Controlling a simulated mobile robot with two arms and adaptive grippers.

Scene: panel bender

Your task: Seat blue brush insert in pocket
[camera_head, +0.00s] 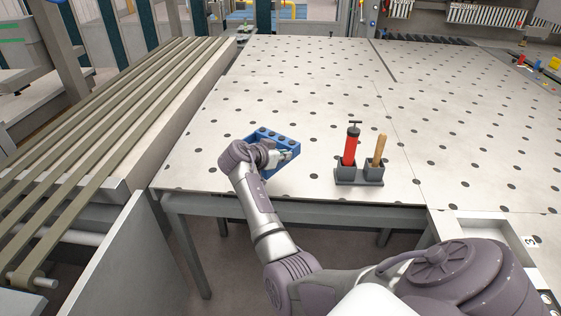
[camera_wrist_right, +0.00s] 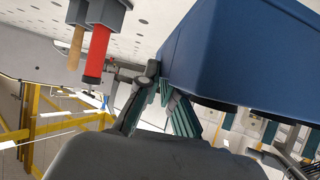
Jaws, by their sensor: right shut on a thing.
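The blue brush insert (camera_head: 265,134), a blue block with a row of dark round holes in its top, is at the near left part of the perforated table. I cannot make out a pocket for certain. My left gripper is not in view.
A dark holder (camera_head: 359,178) with a red-bodied tool (camera_head: 350,148) and a wooden handle (camera_head: 378,151) stands right of the block. The perforated table (camera_head: 300,85) is clear behind. A slatted conveyor (camera_head: 120,100) runs along the left. A tray labelled 3 (camera_head: 483,222) shows at lower right.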

